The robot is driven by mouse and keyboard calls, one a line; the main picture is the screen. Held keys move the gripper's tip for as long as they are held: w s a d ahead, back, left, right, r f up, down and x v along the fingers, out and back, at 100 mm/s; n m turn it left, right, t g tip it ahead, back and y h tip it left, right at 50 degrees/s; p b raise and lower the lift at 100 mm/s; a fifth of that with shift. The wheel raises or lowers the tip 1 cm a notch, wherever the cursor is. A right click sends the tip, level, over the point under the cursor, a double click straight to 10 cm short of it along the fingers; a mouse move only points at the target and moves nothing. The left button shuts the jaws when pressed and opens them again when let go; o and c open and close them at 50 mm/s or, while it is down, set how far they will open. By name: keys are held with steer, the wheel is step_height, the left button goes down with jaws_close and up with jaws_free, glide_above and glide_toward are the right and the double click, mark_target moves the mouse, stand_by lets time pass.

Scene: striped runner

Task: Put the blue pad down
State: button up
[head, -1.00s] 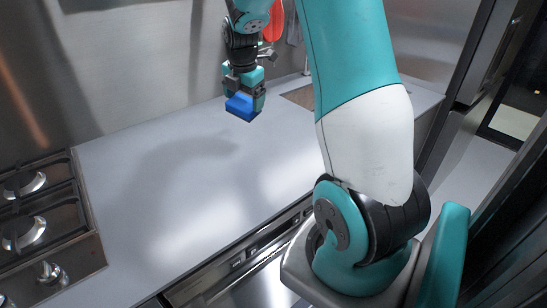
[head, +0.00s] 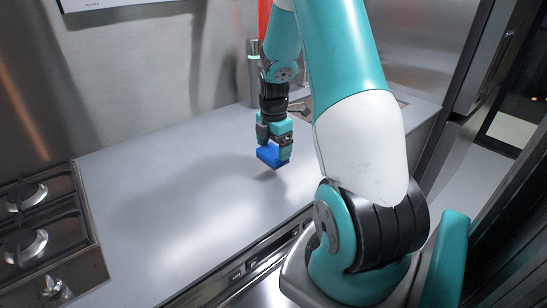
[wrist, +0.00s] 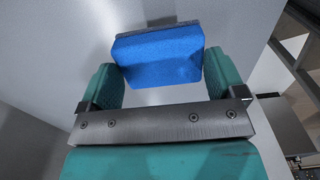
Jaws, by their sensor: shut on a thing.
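The blue pad (head: 270,155) is a small blue block in the head view, held at the lower end of my arm just above the grey counter (head: 180,190). A shadow lies close under it. My gripper (head: 273,146) points down and is shut on the pad. In the wrist view, the pad (wrist: 160,55) sits between the two teal fingers of my gripper (wrist: 163,78). Its far edge looks grey. Whether the pad's underside touches the counter cannot be told.
A stove (head: 40,240) with burners and knobs is at the left end of the counter. A grey cylinder (head: 253,70) and a red item (head: 264,20) stand behind my arm near the back wall. The counter left of the pad is clear.

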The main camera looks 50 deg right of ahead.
mark_target(274, 150)
steer(key=shift+f, duration=2.35)
steer(key=o, duration=0.9)
